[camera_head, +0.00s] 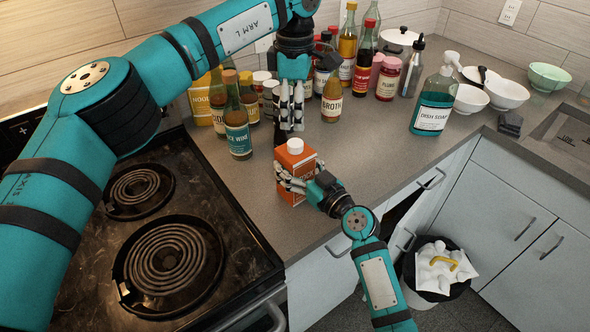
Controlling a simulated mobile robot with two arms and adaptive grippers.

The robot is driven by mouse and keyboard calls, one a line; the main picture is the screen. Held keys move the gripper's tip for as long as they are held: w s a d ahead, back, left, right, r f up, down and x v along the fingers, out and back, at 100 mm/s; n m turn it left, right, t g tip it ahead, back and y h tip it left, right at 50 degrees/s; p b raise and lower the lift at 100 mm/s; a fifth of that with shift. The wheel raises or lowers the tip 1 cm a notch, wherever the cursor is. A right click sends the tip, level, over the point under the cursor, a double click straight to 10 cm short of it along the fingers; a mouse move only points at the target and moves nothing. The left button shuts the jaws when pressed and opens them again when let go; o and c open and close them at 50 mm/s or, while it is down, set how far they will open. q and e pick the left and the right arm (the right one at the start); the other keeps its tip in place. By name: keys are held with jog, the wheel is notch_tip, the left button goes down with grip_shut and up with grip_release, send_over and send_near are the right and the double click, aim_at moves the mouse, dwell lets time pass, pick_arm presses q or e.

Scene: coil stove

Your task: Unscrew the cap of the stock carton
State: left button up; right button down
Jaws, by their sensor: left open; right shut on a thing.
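The stock carton (297,162) is an orange box standing upright near the counter's front edge, right of the stove. Its white cap (295,145) sits on top. My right gripper (284,182) is shut around the lower part of the carton, and its fingers hide some of the sides. My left gripper (291,126) is open and points down just above the cap, with a small gap seen between fingertips and cap. Nothing shows between its fingers.
The coil stove (232,225) lies at the left. Bottles, among them rice wine (237,135) and broth (332,100), crowd behind the carton. Dish soap (432,112) and bowls (507,93) stand at the right. The counter right of the carton (375,150) is clear.

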aim_at(295, 142)
pick_arm(q)
jog(key=m, duration=0.3)
jog(key=shift+m, duration=0.3)
jog(key=m, duration=0.4)
jog(key=shift+m, duration=0.4)
jog(key=shift+f, duration=0.25)
notch_tip(295, 142, down, 8)
jog(key=shift+r, duration=0.25)
jog(key=shift+c, duration=0.3)
